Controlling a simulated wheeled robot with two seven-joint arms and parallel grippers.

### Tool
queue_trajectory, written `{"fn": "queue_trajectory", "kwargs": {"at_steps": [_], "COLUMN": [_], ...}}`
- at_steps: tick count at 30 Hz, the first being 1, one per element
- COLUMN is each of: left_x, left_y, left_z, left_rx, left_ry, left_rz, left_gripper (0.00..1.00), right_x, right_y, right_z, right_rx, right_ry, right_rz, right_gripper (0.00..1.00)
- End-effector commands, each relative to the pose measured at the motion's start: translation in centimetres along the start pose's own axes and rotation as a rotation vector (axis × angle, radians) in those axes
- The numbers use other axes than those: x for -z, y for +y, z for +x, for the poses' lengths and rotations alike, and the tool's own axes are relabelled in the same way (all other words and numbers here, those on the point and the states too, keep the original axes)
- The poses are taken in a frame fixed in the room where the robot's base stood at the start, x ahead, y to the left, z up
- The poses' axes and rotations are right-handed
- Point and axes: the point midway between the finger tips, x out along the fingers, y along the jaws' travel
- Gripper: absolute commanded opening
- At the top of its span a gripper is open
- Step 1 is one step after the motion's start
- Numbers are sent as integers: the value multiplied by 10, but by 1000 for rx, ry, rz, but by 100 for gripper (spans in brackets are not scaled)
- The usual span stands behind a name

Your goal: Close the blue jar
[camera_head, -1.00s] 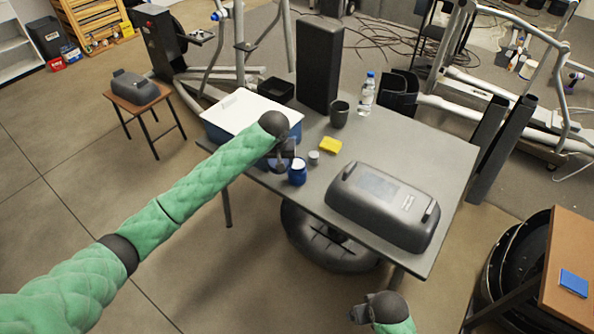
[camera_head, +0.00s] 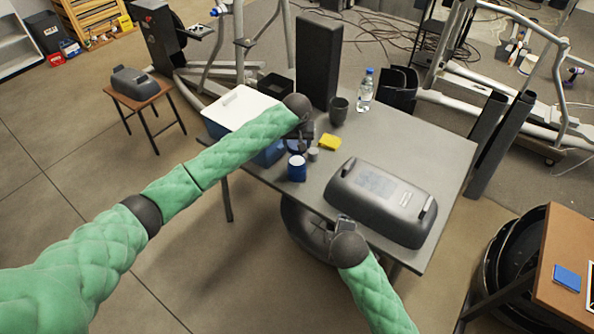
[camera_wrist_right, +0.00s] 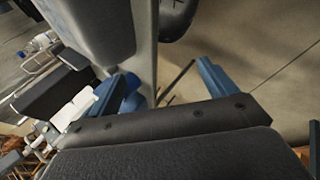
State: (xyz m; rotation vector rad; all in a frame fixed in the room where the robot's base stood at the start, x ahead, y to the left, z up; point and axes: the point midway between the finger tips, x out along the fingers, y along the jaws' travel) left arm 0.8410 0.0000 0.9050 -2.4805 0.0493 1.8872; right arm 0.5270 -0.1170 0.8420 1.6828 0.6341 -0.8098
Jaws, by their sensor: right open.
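The blue jar (camera_head: 297,169) stands upright near the front left edge of the grey table, with a pale top. A small grey round piece (camera_head: 313,154) sits just right of it; I cannot tell whether it is the jar's lid. My left gripper (camera_head: 298,142) is just behind the jar, dark and partly hidden by its wrist, so its jaws are unclear. My right gripper (camera_head: 343,222) is at the table's front edge, below the dark case. In the right wrist view its two blue fingers (camera_wrist_right: 165,86) are wide apart with nothing held between them.
A dark grey case (camera_head: 382,203) fills the table's front right. A yellow sponge (camera_head: 330,142), dark cup (camera_head: 339,110), water bottle (camera_head: 366,90) and tall black box (camera_head: 318,62) stand behind. A white-lidded blue box (camera_head: 240,108) is at left. The table's right side (camera_head: 440,150) is clear.

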Motion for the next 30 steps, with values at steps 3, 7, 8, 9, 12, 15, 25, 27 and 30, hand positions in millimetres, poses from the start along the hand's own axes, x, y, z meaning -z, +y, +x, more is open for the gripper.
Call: {"fn": "queue_trajectory", "kwargs": {"at_steps": [3, 7, 8, 9, 12, 15, 25, 27, 30], "left_x": [0, 0, 0, 0, 0, 0, 0, 0, 0], "left_y": [0, 0, 0, 0, 0, 0, 0, 0, 0], "left_z": [0, 0, 0, 0, 0, 0, 0, 0, 0], "left_rx": [0, 0, 0, 0, 0, 0, 0, 0, 0], "left_ry": [0, 0, 0, 0, 0, 0, 0, 0, 0], "left_rz": [0, 0, 0, 0, 0, 0, 0, 0, 0], "left_gripper": [38, 38, 38, 38, 38, 38, 38, 38, 38], "right_x": [27, 54, 59, 67, 84, 100, 131, 133, 135], "right_y": [22, 44, 48, 55, 70, 86, 123, 127, 129], "right_z": [24, 46, 52, 58, 74, 90, 128, 132, 135], "right_rx": [-80, -170, -190, -220, -288, -358, -524, -540, -552], "right_ry": [14, 13, 9, 3, -21, -56, -206, -228, -245], "right_rz": [-258, -545, -612, -702, -927, -1154, -1743, -1807, -1858], "right_gripper": [84, 84, 84, 84, 84, 84, 84, 84, 84]}}
